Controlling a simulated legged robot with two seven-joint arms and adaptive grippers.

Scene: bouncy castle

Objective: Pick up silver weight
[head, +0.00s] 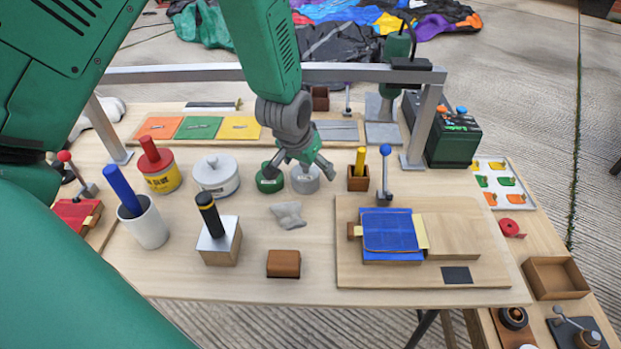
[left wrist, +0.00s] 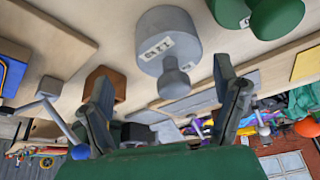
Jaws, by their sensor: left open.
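The silver weight (head: 305,181) is a grey cylinder with a knob and a pale label, standing on the wooden table. In the left wrist view the silver weight (left wrist: 165,45) shows whole, with its knob pointing toward my gripper. My left gripper (head: 300,164) is open and empty, pointing down just above the weight, and partly hides its top in the head view. In the left wrist view the fingertips of the left gripper (left wrist: 163,76) are spread on either side of the knob, with space between. Contact is not visible. My right gripper is not in view.
A green weight (head: 268,182) stands close on the left. A wooden block with a yellow peg (head: 358,178) and a blue-knobbed lever (head: 385,172) stand on the right. A grey lump (head: 288,215) lies in front. A metal frame bar (head: 340,73) crosses behind.

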